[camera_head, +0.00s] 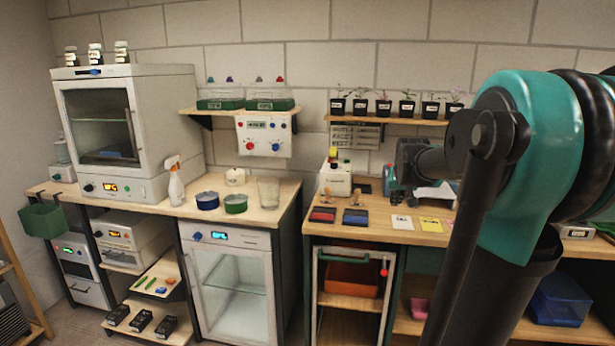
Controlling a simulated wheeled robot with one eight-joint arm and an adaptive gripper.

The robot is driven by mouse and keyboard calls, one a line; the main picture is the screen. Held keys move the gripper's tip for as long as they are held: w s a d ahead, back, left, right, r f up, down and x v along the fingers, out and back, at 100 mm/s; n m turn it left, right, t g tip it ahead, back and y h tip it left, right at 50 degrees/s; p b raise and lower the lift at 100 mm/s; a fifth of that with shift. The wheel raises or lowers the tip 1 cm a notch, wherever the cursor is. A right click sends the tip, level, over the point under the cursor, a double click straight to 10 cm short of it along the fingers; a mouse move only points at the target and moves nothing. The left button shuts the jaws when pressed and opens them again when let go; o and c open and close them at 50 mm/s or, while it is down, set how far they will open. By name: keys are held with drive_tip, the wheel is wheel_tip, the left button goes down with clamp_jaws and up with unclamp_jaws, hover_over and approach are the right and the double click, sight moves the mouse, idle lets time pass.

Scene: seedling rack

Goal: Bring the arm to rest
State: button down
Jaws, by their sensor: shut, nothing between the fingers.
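My arm reaches in from the right edge, with a large teal and black joint in front of the right part of the bench. Its dark far end, with my gripper (408,178), is over the right bench, left of the teal joint. The gripper is small and dark here, and its fingertips are hard to make out. It is shut and I see nothing held in it. The teal joint hides part of the bench and shelf behind it.
The wooden bench (435,240) carries coloured cards and a white bottle-topped device (335,178) near my gripper. Seedling pots (383,105) line a wall shelf above. Left are a glass beaker (268,192), a spray bottle (176,183) and a white oven (160,125).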

drive_tip(key=s+a+f+n+g, duration=0.1)
drive_tip(key=s+a+f, duration=0.3)
drive_tip(key=s+f, duration=0.7)
drive_tip(key=s+a+f+g+y, duration=0.1)
drive_tip(key=s+a+f, duration=0.4)
drive_tip(key=s+f, duration=0.6)
drive_tip(key=s+g, duration=0.1)
drive_tip(key=s, duration=0.5)
drive_tip(key=shift+s+n, duration=0.4)
